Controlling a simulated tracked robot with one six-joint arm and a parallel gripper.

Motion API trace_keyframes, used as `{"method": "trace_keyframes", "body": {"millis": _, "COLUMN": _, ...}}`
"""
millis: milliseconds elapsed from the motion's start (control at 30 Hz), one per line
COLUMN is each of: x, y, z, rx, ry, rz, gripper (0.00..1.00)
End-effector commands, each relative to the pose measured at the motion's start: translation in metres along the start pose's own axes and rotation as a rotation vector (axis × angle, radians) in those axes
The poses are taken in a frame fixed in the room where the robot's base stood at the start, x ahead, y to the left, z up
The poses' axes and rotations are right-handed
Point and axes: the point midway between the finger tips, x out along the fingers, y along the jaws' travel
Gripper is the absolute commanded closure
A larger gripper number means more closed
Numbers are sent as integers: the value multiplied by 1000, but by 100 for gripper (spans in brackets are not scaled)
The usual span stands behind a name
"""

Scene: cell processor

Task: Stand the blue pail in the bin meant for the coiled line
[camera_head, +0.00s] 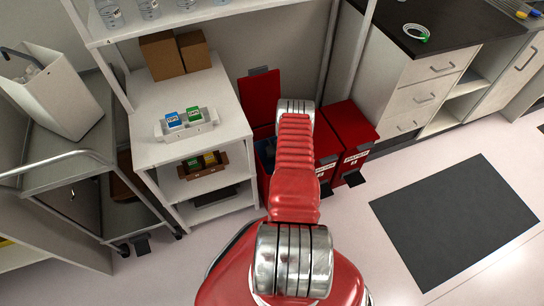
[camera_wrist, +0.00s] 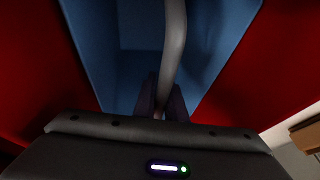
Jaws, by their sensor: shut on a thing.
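The blue pail (camera_wrist: 90,45) fills the middle of the wrist view, seen from above into its open top. Its grey handle (camera_wrist: 174,40) runs down between the dark fingers of my gripper (camera_wrist: 160,103), which is shut on it. Red walls (camera_wrist: 285,60) stand on both sides of the pail, so it is inside a red bin. In the head view this is the left bin, with its red lid (camera_head: 260,98) raised; a bit of blue shows beside my arm. My arm hides my gripper and most of that bin. I cannot tell whether the pail touches the bin floor.
Two more red bins, a middle one (camera_head: 327,147) and a right one (camera_head: 352,122), stand closed; their labels are too small to read surely. A white shelf (camera_head: 225,105) stands left of the bins, a drawer cabinet (camera_head: 405,85) right. A dark mat (camera_head: 455,220) lies on open floor.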

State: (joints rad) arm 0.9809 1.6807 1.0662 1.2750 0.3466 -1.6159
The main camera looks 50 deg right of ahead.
Motion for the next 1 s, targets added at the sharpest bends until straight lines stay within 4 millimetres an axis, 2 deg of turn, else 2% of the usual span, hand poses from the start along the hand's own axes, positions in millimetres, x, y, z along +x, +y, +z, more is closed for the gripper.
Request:
{"method": "trace_keyframes", "body": {"millis": 167, "x": 4, "y": 0, "z": 2, "rx": 0, "ry": 0, "rz": 0, "gripper": 100}}
{"method": "trace_keyframes", "body": {"millis": 200, "x": 4, "y": 1, "z": 1, "rx": 0, "ry": 0, "rz": 0, "gripper": 87}}
{"method": "trace_keyframes", "body": {"millis": 500, "x": 4, "y": 0, "z": 2, "rx": 0, "ry": -1, "rz": 0, "gripper": 68}}
{"method": "trace_keyframes", "body": {"millis": 767, "x": 3, "y": 0, "z": 2, "rx": 0, "ry": -1, "rz": 0, "gripper": 68}}
{"method": "trace_keyframes", "body": {"millis": 1000, "x": -7, "y": 1, "z": 1, "rx": 1, "ry": -1, "rz": 0, "gripper": 68}}
